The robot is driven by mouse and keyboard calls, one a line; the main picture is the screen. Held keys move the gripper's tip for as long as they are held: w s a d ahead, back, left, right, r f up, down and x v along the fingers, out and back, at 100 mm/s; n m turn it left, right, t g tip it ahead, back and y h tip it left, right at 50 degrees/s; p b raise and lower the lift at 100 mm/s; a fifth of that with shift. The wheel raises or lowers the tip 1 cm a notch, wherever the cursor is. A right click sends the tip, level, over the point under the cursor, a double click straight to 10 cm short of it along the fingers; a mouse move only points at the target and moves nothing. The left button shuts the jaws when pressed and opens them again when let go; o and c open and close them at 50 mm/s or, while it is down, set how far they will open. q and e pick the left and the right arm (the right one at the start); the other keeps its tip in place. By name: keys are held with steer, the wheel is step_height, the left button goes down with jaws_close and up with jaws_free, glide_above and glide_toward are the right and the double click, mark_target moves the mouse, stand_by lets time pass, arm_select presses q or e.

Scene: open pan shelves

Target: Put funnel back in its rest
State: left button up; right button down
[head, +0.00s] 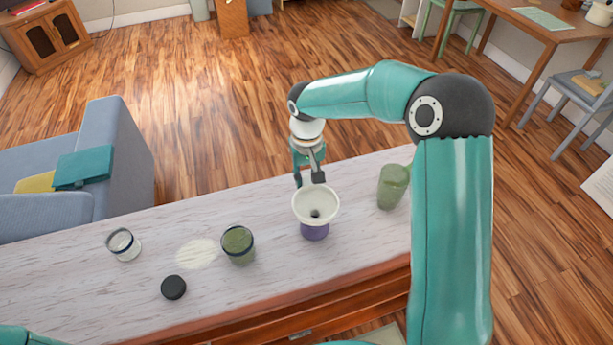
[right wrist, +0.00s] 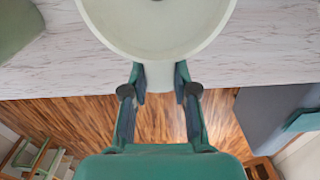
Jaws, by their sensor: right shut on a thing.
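The cream funnel (head: 316,205) is upright with its wide mouth facing up, directly over the purple rest (head: 315,232) on the counter. I cannot tell whether the funnel is seated in the rest or held just above it. My right gripper (head: 308,180) is at the far side of the funnel's rim. In the right wrist view, its two fingers (right wrist: 160,78) are closed on a pale part below the rim of the funnel (right wrist: 158,45). My left gripper is not in view.
On the counter (head: 80,270) stand a green jar (head: 393,186) to the right, a dark-rimmed green jar (head: 238,245) to the left, and a clear jar (head: 123,244) farther left. A black lid (head: 173,288) and a pale powder patch (head: 198,253) lie between.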

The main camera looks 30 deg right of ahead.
steer(key=shift+f+b, duration=0.45)
steer(key=shift+f, duration=0.2)
steer(key=c, duration=0.8)
jaws_free()
steer(key=shift+r, duration=0.15)
steer(key=shift+r+p, duration=2.95)
steer(key=shift+r, duration=1)
